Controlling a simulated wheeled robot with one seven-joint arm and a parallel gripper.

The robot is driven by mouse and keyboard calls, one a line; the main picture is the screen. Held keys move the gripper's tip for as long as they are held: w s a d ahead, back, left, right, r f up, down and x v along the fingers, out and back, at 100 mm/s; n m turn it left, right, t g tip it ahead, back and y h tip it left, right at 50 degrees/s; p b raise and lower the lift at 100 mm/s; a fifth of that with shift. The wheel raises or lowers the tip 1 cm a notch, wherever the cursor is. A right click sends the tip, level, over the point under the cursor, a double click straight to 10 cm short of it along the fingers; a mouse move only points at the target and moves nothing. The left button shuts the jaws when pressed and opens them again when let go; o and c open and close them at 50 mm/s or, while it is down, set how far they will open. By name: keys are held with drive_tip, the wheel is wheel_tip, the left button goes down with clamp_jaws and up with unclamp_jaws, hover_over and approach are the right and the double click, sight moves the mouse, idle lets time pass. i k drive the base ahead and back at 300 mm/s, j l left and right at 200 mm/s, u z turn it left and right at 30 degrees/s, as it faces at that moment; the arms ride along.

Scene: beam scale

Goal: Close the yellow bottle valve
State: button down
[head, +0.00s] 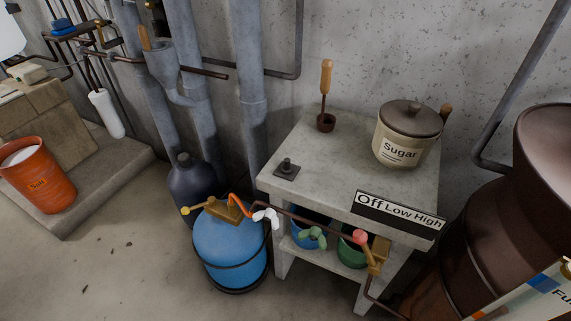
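A blue gas bottle (229,251) stands upright on the floor left of the concrete stand. A brass-coloured fitting (229,209) sits on its top. A small yellow valve knob (186,211) sticks out to the left of this fitting. An orange hose (240,204) runs from the fitting to a pipe with a white wing-shaped handle (266,216). The angle does not let me tell whether the yellow valve is open or closed. My gripper is not in view.
The concrete stand (325,170) holds a sugar pot (408,135), a small scoop and an "Off Low High" plate (400,214). A dark bottle (192,185) and wall pipes are close behind the blue bottle. A brown barrel (480,230) stands right. The floor at front left is clear.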

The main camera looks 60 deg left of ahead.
sight(212, 201)
drive_tip(key=u, duration=2.05)
drive_tip(key=i+j, duration=0.25)
drive_tip(key=j, duration=0.2)
drive_tip(key=i+j+u, duration=0.1)
drive_tip(key=i+j, duration=0.15)
drive_tip(key=j, duration=0.25)
drive_tip(key=i+j, duration=0.25)
drive_tip(key=j, duration=0.15)
